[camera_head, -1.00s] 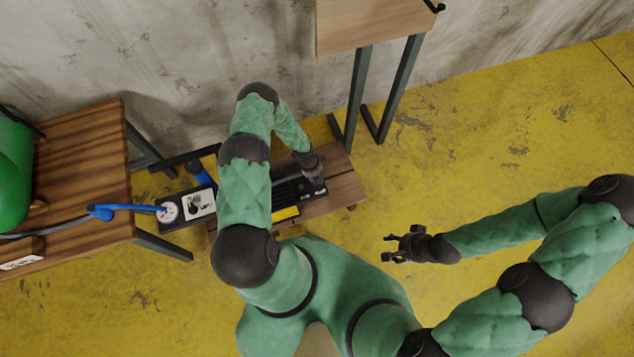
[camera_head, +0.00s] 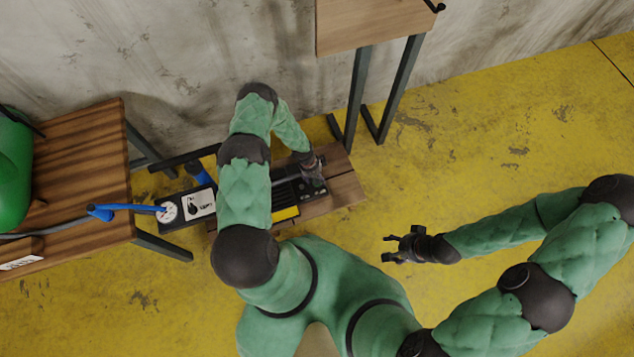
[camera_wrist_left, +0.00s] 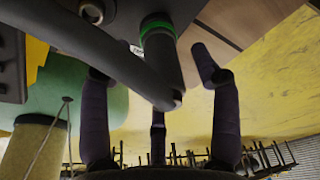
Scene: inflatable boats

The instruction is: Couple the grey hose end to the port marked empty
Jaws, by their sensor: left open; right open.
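The pump unit (camera_head: 283,190) is a long black box with a yellow strip, on a low wooden bench. My left gripper (camera_head: 314,178) is over its right end, seen from behind. In the left wrist view, its dark fingers (camera_wrist_left: 160,100) are open and spread. A dark grey cylinder with a green ring (camera_wrist_left: 158,40) reaches down between them, apparently not gripped. A dark tube (camera_wrist_left: 95,52) crosses from the upper left to near its tip; I cannot tell if they join. No port marked empty is readable. My right gripper (camera_head: 394,246) is open and empty over the floor.
A round gauge (camera_head: 167,211) is at the pump's left end. Another wooden table (camera_head: 365,25) stands at the back. The yellow floor right is clear.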

